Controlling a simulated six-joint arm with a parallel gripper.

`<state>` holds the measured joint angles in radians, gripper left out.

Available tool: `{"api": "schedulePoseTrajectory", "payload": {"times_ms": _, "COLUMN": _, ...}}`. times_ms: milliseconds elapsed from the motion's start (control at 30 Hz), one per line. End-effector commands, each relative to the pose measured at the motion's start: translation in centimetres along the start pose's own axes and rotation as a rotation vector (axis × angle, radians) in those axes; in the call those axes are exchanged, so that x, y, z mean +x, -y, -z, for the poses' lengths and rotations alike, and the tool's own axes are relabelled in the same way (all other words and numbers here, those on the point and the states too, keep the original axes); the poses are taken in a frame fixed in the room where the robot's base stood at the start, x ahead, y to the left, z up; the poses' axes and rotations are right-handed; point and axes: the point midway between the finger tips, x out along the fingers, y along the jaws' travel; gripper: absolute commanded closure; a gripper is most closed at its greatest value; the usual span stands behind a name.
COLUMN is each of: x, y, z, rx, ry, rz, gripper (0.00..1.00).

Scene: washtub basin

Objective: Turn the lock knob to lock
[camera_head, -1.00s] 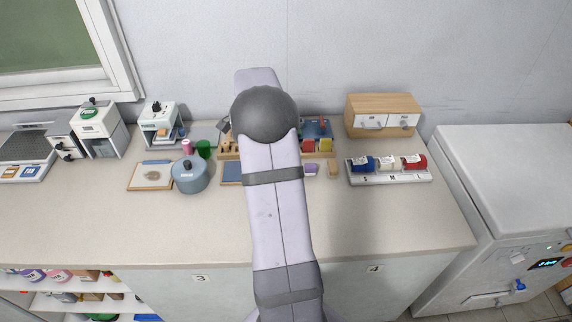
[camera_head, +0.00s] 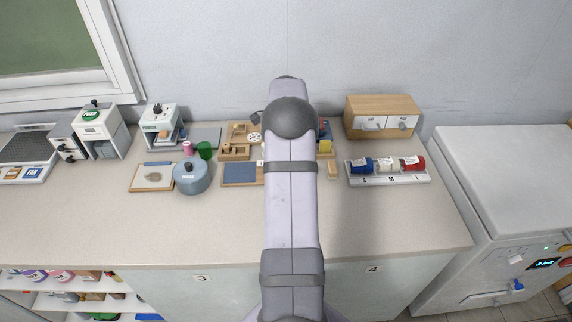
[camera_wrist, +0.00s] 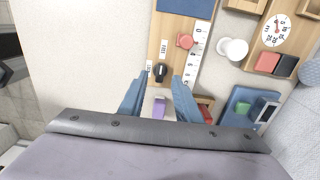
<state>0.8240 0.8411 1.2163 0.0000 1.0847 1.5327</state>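A small black knob (camera_wrist: 160,71) is on a light wooden board (camera_wrist: 165,25) in the wrist view, with small labels beside it that are too small to read. I take it to be the lock knob, but cannot tell which way it is set. My gripper (camera_wrist: 158,82) is open and empty. Its two blue-grey fingers stand on either side of the picture just below the knob, and I see no contact. A purple block (camera_wrist: 159,108) shows between the fingers. In the head view my arm hides the knob and gripper.
A wooden panel with a dial (camera_wrist: 275,30) and a blue tray (camera_wrist: 243,105) lie to the right. In the head view a wooden cabinet (camera_head: 383,105) and a rack of coloured rolls (camera_head: 388,179) stand right of my arm.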

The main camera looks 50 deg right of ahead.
Motion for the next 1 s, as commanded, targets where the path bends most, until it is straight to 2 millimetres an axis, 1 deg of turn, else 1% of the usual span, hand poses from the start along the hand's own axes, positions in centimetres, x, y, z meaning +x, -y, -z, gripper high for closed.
{"api": "schedulePoseTrajectory", "payload": {"times_ms": 133, "x": 1.6, "y": -0.1, "z": 0.0, "rx": -0.001, "ry": 0.000, "rz": -0.003, "gripper": 0.70}}
{"api": "schedulePoseTrajectory", "payload": {"times_ms": 300, "x": 2.8, "y": 0.0, "z": 0.0, "rx": -0.001, "ry": 0.000, "rz": 0.000, "gripper": 0.70}}
{"api": "schedulePoseTrajectory", "payload": {"times_ms": 600, "x": 3.1, "y": 0.0, "z": 0.0, "rx": -0.001, "ry": 0.000, "rz": 0.000, "gripper": 0.70}}
{"api": "schedulePoseTrajectory", "payload": {"times_ms": 633, "x": 3.1, "y": 0.0, "z": 0.0, "rx": -0.001, "ry": 0.000, "rz": 0.000, "gripper": 0.72}}
{"api": "schedulePoseTrajectory", "payload": {"times_ms": 733, "x": 3.1, "y": 0.0, "z": 0.0, "rx": -0.001, "ry": 0.000, "rz": 0.000, "gripper": 0.96}}
{"api": "schedulePoseTrajectory", "payload": {"times_ms": 767, "x": 3.1, "y": 0.0, "z": 0.0, "rx": -0.001, "ry": 0.000, "rz": 0.000, "gripper": 1.00}}
{"api": "schedulePoseTrajectory", "payload": {"times_ms": 1000, "x": 3.0, "y": 0.0, "z": 0.0, "rx": -0.006, "ry": 0.000, "rz": 0.000, "gripper": 1.00}}
